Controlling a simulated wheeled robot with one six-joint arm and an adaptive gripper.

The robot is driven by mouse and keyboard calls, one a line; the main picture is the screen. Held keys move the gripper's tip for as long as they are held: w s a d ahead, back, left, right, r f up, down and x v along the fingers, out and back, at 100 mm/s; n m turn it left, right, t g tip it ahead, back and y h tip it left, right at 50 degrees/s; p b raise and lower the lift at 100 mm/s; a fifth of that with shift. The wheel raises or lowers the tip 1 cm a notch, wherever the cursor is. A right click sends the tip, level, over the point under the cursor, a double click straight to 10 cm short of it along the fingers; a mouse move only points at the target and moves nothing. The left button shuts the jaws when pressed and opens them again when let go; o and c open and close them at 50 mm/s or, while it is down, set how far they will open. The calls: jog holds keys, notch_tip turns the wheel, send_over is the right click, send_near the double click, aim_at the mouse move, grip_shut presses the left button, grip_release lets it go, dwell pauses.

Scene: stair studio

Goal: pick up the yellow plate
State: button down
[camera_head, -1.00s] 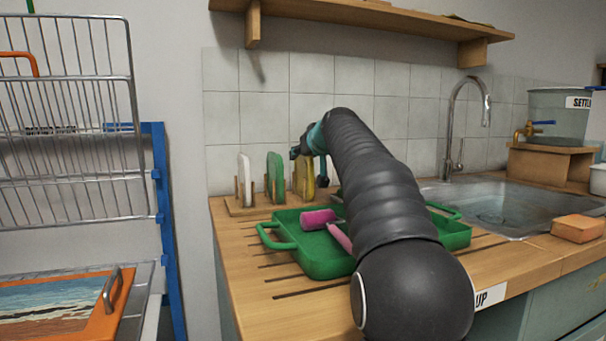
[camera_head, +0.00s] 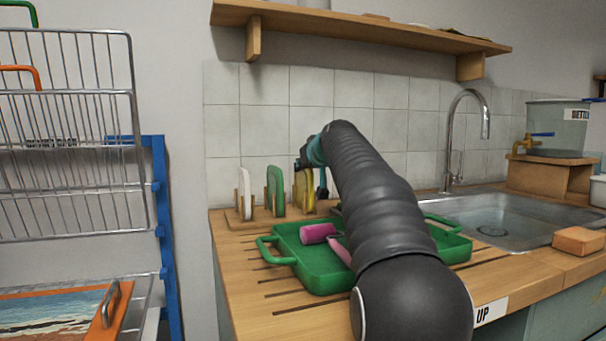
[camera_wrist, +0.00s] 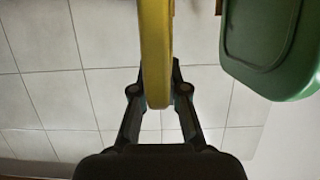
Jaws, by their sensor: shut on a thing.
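The yellow plate (camera_head: 304,190) stands on edge in the wooden rack (camera_head: 262,219) at the back left of the counter, right of the green plate (camera_head: 275,189). My gripper (camera_wrist: 160,85) is shut on the yellow plate, which shows edge-on between the fingers in the wrist view (camera_wrist: 156,45). I cannot tell whether the plate's lower edge is clear of the rack.
A white plate (camera_head: 244,194) stands at the rack's left end. A green tray (camera_head: 318,279) with pink things (camera_head: 318,233) lies in front, under my arm. The sink (camera_head: 510,215) and an orange sponge (camera_head: 578,241) are at right. A wire rack (camera_head: 70,130) stands at left, a shelf (camera_head: 360,30) above.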

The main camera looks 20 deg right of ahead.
notch_tip(320, 180, up, 10)
jog(key=p, duration=0.4)
jog(key=shift+f, duration=0.1)
dwell(1.0)
